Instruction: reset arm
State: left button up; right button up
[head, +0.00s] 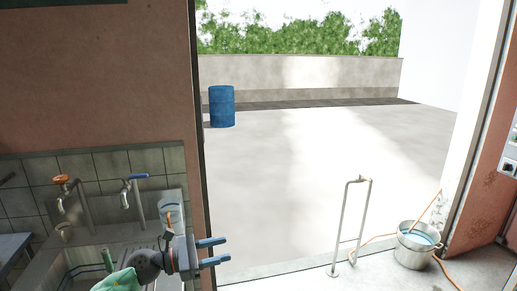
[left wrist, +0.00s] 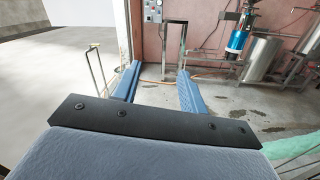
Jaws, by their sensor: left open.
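My left gripper (head: 221,252) shows at the lower left of the head view, in front of the sink area. Its two blue-grey fingers point right, stand apart and hold nothing. My right gripper is not in either view.
A sink (head: 100,250) with taps stands at the left. A metal bucket (head: 415,250) and a bent metal rail (head: 341,225) stand by the doorway. A blue barrel (head: 221,106) is outside. Steel tanks (left wrist: 262,58) stand right in the wrist view. Open floor lies between.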

pick_arm(q)
jog(key=s+a+f+m+t+y, duration=0.45)
jog(key=f+m+y, duration=0.35)
jog(key=m, duration=0.8)
jog(key=s+a+f+m+t+y, duration=0.3)
jog(key=a+f+m+t+y, duration=0.3)
jog(key=m+y, duration=0.7)
jog(key=s+f+n+g+h, duration=0.2)
jog(key=s+f+n+g, duration=0.35)
jog(key=s, duration=0.75)
jog(key=s+f+n+g+h, duration=0.2)
jog(key=s+f+g, duration=0.5)
jog(key=s+f, duration=0.4)
notch_tip(320, 180, down, 20)
jog(key=d+g, duration=0.1)
jog(key=d, duration=0.1)
jog(key=s+f, duration=0.3)
jog(key=f, duration=0.7)
jog(key=s+d+f+g, duration=0.1)
jog(key=s+f, duration=0.2)
jog(key=f, duration=0.8)
jog(key=shift+s+f, duration=0.25)
jog(key=shift+s, duration=0.1)
